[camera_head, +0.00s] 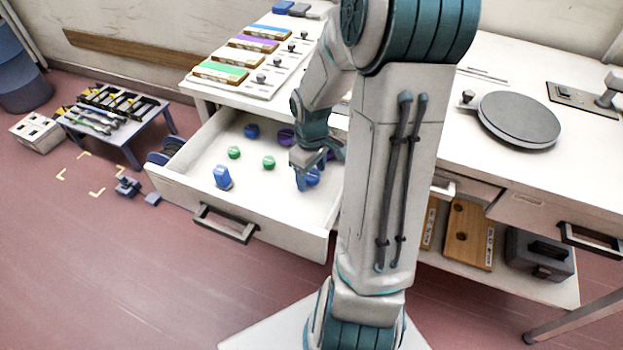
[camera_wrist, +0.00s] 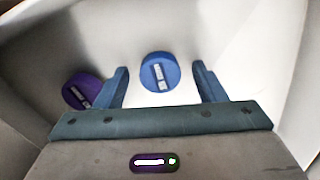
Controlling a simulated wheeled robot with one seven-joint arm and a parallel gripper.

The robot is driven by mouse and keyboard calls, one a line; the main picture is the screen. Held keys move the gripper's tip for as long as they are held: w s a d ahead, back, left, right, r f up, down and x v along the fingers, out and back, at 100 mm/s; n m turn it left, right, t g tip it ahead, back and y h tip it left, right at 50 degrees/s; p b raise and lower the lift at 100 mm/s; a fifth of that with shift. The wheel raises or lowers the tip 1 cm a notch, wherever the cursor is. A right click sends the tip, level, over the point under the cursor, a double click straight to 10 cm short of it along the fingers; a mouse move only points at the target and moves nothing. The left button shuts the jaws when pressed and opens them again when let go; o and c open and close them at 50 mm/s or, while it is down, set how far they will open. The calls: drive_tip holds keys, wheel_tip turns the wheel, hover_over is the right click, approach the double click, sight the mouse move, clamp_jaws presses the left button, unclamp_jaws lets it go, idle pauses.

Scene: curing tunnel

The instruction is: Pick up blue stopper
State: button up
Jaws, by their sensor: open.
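A round blue stopper (camera_wrist: 159,72) with a pale label lies on the drawer floor, between and just beyond my open fingers in the wrist view. My gripper (camera_wrist: 164,88) is open and empty there. Another blue stopper (camera_head: 251,131) lies at the back of the drawer.
A purple stopper (camera_wrist: 84,90) lies just left of my left finger. Two green stoppers (camera_head: 234,152) lie farther left in the open drawer (camera_head: 270,222). The drawer walls rise around my gripper. My arm hides the drawer's right side in the head view.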

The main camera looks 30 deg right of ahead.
drive_tip(key=c, duration=1)
drive_tip(key=shift+r, duration=0.1)
drive_tip(key=shift+c, duration=0.2)
